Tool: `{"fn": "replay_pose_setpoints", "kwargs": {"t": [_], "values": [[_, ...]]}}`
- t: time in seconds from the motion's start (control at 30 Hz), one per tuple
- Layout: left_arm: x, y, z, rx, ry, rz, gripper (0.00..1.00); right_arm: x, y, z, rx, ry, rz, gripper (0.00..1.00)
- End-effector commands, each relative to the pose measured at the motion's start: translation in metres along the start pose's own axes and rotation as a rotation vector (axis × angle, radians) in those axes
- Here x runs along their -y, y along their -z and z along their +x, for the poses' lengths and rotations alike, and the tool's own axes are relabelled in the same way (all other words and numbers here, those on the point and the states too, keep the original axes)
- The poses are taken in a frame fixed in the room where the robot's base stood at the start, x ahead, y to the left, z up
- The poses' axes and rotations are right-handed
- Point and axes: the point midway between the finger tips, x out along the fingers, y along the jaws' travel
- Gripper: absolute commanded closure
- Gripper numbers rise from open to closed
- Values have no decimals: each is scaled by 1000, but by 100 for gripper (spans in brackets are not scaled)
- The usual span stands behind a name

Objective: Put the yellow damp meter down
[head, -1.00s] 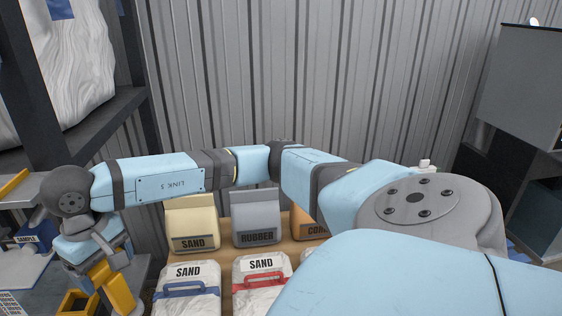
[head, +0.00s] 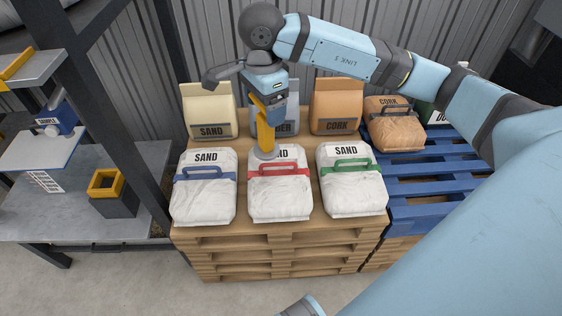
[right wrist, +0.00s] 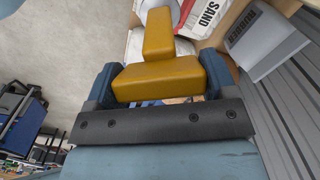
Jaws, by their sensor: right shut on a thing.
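The yellow damp meter (head: 265,136) has a blocky handle and a pale round foot at its lower end. My right gripper (head: 262,104) is shut on it and holds it upright. The foot is at the upper part of the middle white sand bag (head: 281,191), the one with a red strap; I cannot tell whether they touch. In the right wrist view the meter (right wrist: 158,80) sits between my gripper's fingers. A dark box with a yellow rim (head: 107,182) stands on the grey shelf (head: 55,212) at the left. My left gripper is not in view.
White sand bags with blue (head: 204,192) and green (head: 352,186) straps flank the middle one on the wooden pallets (head: 280,237). Sand, rubber and cork (head: 338,106) bags stand behind. A brown cork bag (head: 393,125) lies on the blue pallet (head: 430,175). A dark post (head: 115,115) stands beside the shelf.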

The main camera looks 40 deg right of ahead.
Motion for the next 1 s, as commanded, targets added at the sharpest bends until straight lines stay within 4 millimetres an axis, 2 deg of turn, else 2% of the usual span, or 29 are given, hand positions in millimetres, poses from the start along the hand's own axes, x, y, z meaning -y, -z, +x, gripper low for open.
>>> {"fn": "replay_pose_setpoints", "kwargs": {"t": [0.1,0.3,0.5,0.67,0.77,1.0], "values": [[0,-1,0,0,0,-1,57,0,9,3,-1,-2,337,78],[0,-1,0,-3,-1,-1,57,-1,24,6,-5,-2,866,78],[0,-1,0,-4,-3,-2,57,-1,32,8,-9,-1,1197,78],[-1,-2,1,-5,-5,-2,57,-1,35,15,-10,0,1295,78],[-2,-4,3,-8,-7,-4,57,-2,36,34,-13,-3,1304,78],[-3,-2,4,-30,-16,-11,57,-3,36,100,-13,-4,1301,78]]}}
